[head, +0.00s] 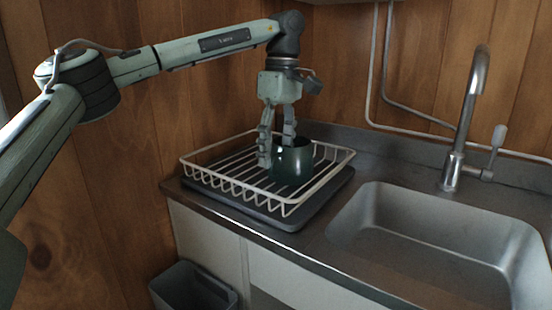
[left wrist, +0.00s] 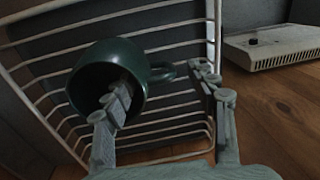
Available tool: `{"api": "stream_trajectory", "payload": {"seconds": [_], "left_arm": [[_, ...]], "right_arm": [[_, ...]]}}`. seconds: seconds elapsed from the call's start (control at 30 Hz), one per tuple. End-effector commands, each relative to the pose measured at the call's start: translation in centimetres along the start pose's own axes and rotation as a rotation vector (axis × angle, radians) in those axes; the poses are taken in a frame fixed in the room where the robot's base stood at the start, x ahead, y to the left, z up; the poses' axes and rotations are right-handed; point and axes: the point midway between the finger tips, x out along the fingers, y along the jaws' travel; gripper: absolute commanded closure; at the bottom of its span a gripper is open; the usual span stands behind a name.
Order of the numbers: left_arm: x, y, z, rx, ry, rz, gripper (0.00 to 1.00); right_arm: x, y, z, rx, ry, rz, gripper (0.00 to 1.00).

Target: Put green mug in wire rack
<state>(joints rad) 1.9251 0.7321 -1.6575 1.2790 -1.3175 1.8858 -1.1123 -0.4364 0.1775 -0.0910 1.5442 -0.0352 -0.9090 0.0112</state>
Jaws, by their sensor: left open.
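The dark green mug (head: 293,166) stands upright inside the white wire rack (head: 287,211), towards its right side. In the left wrist view the mug (left wrist: 88,73) shows its open mouth, with its handle pointing right. My left gripper (head: 277,153) is open at the mug, pointing down. In the left wrist view, one finger of the gripper (left wrist: 163,79) overlaps the mug's mouth and seems to reach into it; the other is to the right, beyond the handle. Whether a finger touches the mug is unclear. The rack's wires (left wrist: 180,133) show around the mug. My right gripper is out of view.
The rack stands on a dark tray (head: 296,222) on the counter. A steel sink (head: 430,235) with a tall tap (head: 467,115) lies to the right. A wooden wall is close behind the rack. A grey bin (head: 195,287) stands on the floor below.

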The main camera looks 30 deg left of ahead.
Motion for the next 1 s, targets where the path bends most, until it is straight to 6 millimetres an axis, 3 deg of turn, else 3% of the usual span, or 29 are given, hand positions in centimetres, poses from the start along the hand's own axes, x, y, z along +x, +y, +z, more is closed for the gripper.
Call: {"api": "stream_trajectory", "payload": {"seconds": [0.23,0.4,0.63,1.0], "left_arm": [[-5.6,0.1,0.1,0.0,-0.001,0.002,0.42],[-8.7,0.0,0.0,-0.001,0.003,0.004,0.42],[-10.4,0.0,0.0,0.001,0.001,0.001,0.42],[-10.5,0.0,0.0,0.001,0.0,0.0,0.42]], "right_arm": [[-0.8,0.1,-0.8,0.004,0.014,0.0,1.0],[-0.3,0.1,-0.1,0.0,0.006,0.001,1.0],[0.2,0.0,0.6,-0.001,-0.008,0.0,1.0],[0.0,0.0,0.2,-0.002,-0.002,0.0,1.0]]}}
